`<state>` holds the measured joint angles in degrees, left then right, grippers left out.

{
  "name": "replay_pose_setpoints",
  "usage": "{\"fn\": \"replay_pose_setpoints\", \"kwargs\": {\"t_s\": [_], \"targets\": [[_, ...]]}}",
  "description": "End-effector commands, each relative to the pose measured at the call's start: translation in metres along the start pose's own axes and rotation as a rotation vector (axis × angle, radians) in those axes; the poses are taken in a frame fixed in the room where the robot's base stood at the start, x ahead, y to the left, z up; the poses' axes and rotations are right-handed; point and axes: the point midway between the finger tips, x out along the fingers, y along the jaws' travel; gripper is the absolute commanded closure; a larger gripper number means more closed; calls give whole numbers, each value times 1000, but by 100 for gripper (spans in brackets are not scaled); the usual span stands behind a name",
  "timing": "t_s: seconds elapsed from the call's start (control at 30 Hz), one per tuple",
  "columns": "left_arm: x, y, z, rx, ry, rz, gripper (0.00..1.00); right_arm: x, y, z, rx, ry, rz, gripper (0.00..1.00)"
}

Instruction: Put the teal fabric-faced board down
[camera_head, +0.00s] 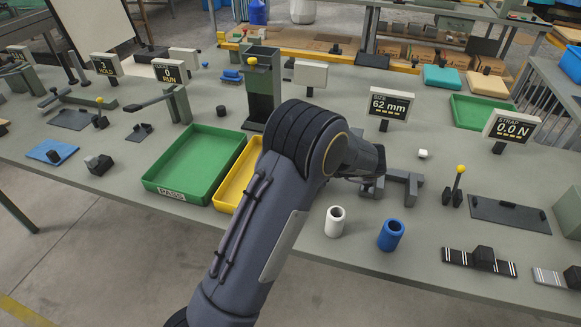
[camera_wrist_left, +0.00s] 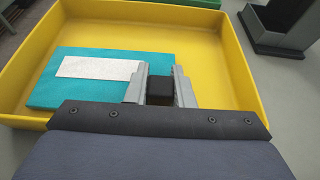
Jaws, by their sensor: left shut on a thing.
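The teal fabric-faced board (camera_wrist_left: 58,88), with a pale white patch on it, shows in the left wrist view inside the yellow tray (camera_wrist_left: 235,77). My left gripper (camera_wrist_left: 159,90) is shut on the dark block (camera_wrist_left: 160,93) at the board's right side. The board looks flat and level inside the tray walls; I cannot tell whether it touches the floor. In the head view the yellow tray (camera_head: 232,187) is mostly hidden behind my arm, which also hides the board and left gripper. My right gripper is not in view.
A green tray (camera_head: 190,160) stands left of the yellow one. A tall grey-green stand (camera_head: 262,75) is behind them. A white cup (camera_head: 335,220) and a blue cup (camera_head: 391,234) stand near the front edge. Striped straps (camera_head: 460,258) lie at front right.

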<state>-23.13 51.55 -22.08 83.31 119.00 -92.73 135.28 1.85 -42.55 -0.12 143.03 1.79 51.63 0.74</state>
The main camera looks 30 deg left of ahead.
Motion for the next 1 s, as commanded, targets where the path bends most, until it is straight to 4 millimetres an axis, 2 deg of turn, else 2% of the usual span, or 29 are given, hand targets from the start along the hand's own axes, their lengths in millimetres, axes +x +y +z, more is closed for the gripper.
{"fn": "replay_pose_setpoints", "kwargs": {"t_s": [0.27, 0.3, 0.43, 0.67, 0.83, 1.0], "targets": [[3, 0, -7, 2, 0, 0, 100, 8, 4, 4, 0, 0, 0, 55], [2, 0, -6, 2, 1, 1, 75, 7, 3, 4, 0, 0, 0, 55], [3, 1, -8, 5, 2, 2, 58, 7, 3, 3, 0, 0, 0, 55], [2, 2, -9, 8, 3, 3, 57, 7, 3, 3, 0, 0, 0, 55], [-2, 2, 0, 9, 3, 2, 57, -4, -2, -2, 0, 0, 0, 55], [-35, 0, -5, 6, 3, -5, 57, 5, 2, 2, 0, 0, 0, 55]]}}
